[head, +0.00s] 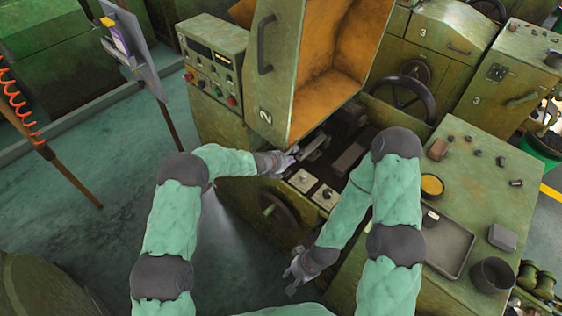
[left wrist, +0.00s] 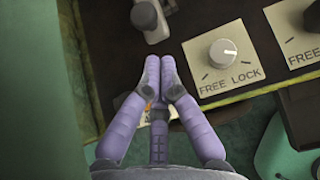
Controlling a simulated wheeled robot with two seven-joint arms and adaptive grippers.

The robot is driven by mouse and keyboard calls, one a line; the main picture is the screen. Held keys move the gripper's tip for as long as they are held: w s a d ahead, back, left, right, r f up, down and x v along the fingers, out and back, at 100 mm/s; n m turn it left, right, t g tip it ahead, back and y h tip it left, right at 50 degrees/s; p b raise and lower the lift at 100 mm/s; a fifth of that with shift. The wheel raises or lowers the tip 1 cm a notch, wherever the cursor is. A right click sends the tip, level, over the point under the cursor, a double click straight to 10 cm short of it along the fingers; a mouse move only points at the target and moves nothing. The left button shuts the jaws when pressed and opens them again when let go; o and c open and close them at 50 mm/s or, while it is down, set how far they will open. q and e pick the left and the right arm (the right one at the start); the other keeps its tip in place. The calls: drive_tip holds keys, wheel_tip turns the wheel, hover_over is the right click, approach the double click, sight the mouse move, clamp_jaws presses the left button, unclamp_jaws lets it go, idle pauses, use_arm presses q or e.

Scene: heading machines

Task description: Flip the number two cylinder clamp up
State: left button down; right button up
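The number two machine (head: 238,160) stands in the middle of the head view with its cover (head: 283,60), marked 2, raised. A pale grey metal lever, probably the cylinder clamp (head: 318,148), lies low in the opening beneath the cover. A rounded grey metal part, probably the clamp's end (left wrist: 147,18), is at the top of the left wrist view. My left gripper (head: 292,153) is beside the clamp; in the left wrist view its purple fingers (left wrist: 160,62) meet at the tips, with nothing seen between them, just short of that part. My right gripper (head: 294,273) hangs low, away from the clamp; its finger state is unclear.
Two FREE/LOCK knobs sit on pale plates; one (left wrist: 223,52) is right of my left fingers, the other (left wrist: 312,22) farther right. A button panel (head: 212,75) is at the left. A bench (head: 475,185) with a tray (head: 447,243) stands right.

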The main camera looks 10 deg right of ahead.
use_arm(q)
drive_tip(key=v, duration=0.6)
drive_tip(key=shift+a, duration=0.15)
drive_tip(key=shift+s, duration=0.15)
